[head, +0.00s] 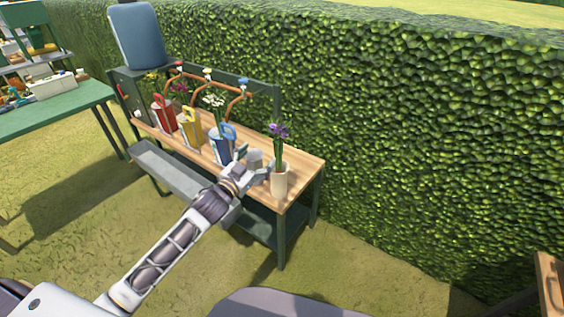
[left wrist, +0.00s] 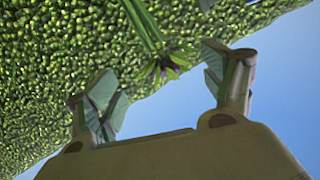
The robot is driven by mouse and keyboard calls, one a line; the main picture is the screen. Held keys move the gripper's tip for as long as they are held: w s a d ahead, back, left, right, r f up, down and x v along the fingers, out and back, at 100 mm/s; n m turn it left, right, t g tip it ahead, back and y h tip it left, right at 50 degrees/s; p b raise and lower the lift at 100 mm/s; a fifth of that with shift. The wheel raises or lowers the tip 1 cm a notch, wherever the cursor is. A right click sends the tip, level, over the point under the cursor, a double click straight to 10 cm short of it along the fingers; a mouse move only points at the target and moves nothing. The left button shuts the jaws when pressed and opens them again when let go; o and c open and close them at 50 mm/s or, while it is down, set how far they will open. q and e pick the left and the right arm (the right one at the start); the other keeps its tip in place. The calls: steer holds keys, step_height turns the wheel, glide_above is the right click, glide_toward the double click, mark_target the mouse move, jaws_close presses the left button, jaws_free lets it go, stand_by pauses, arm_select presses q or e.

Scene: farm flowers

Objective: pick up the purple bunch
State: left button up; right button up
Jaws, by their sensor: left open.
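The purple bunch (head: 279,131) has purple heads on green stems and stands upright in a cream pot (head: 279,184) at the near right end of the wooden bench. My left gripper (head: 261,164) is open, just left of the stems and above the bench top. In the left wrist view, the green stems (left wrist: 146,28) come down from the top edge, with dark purple heads and leaves (left wrist: 166,64) showing between the two spread fingers (left wrist: 163,84). Contact between fingers and stems cannot be told. My right gripper does not show.
A yellow can (head: 189,129) and a red can (head: 163,117) stand farther along. A tall hedge (head: 420,130) rises behind. A green table (head: 60,115) is at far left.

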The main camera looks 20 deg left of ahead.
mark_target(273, 141)
arm_select(q)
steer(key=shift+s+r, duration=0.15)
steer(key=shift+x, duration=3.8)
steer(key=shift+w+d, duration=0.15)
steer(key=shift+w, duration=0.4)
steer(key=shift+w, duration=0.1)
